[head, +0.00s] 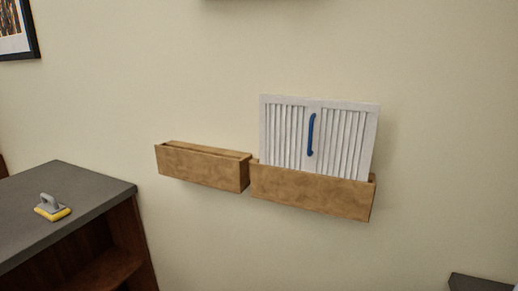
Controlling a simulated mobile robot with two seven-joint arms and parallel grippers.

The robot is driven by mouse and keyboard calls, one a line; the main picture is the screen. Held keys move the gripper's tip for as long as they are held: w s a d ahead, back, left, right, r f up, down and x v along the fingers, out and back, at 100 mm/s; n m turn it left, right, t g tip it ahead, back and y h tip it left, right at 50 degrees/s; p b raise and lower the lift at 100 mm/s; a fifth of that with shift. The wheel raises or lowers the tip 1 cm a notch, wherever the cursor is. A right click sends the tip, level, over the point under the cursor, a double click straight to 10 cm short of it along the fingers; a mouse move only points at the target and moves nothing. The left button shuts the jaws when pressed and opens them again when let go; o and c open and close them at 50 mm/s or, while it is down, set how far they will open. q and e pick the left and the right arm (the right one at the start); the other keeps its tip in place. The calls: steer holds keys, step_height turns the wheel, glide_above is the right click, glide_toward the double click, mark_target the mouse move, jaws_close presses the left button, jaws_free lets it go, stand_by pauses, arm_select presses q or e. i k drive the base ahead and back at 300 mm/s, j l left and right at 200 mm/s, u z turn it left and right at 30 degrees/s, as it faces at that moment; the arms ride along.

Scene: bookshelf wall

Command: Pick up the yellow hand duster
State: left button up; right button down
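The yellow hand duster (52,207) lies on the dark grey top of a low brown shelf unit at the left of the head view. It has a grey handle on top and a yellow pad at the bottom. It rests near the front part of the top, with bare surface around it. Neither of my grippers shows in the head view.
The shelf unit's grey top (90,190) is otherwise clear. Two wooden wall boxes hang at the centre: an empty-looking left box (203,167) and a right box (310,191) holding a white slatted panel (341,141) with a blue handle (310,135). A dark surface (480,283) shows at lower right.

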mark_target(50, 209)
steer(key=u, duration=1.65)
